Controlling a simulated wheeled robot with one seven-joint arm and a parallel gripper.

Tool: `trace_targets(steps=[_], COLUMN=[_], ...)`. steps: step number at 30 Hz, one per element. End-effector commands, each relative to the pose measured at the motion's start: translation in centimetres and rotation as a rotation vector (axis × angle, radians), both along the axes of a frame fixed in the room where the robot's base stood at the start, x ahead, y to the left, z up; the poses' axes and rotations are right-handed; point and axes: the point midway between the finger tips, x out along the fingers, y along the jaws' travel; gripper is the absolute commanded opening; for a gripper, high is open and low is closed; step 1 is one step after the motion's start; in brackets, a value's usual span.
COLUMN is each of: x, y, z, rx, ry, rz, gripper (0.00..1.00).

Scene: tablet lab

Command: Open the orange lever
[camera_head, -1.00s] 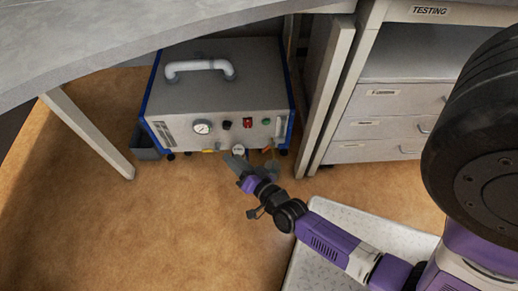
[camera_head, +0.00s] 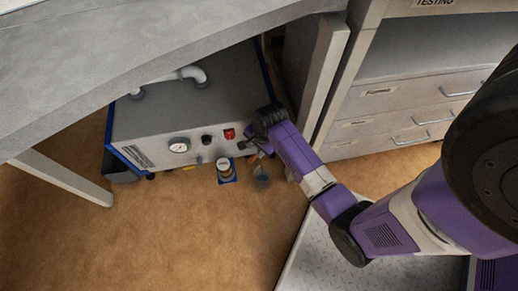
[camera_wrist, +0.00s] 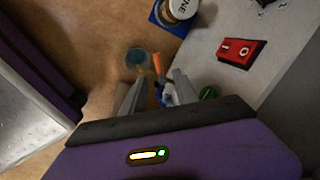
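The orange lever (camera_wrist: 158,65) shows in the wrist view as a small orange bar, just beyond and between my fingertips. In the head view the orange lever (camera_head: 253,158) is a small sliver low on the front of the grey machine (camera_head: 150,128), partly hidden by my arm. My gripper (camera_wrist: 157,82) is open, its two grey fingers apart on either side of the lever's line. Something blue lies between the fingers, partly covered. I cannot tell whether a finger touches the lever. In the head view the fingers are mostly hidden behind my wrist.
A red switch (camera_wrist: 241,52) and a green button (camera_wrist: 208,93) sit on the machine's panel close to my right finger. A table leg (camera_head: 60,180) is at left, drawers (camera_head: 400,110) at right.

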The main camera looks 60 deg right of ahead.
Motion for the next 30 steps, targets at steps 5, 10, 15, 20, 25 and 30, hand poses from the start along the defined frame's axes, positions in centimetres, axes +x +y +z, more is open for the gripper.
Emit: trace_targets(steps=[5,10,15,20,25,30], x=[0.0,0.5,1.0,1.2,1.3,1.3], y=[0.0,-0.2,-0.2,-0.3,-0.3,-0.3], z=[-1.6,-4.4,-6.6,-7.5,-7.6,-7.6], rx=[0.007,0.007,0.006,0.006,0.005,0.005], ry=[0.015,0.013,0.012,0.012,0.012,0.011], rz=[-0.008,-0.006,-0.005,-0.005,-0.005,-0.005], gripper=[0.36,0.36,0.36,0.36,0.36,0.30])
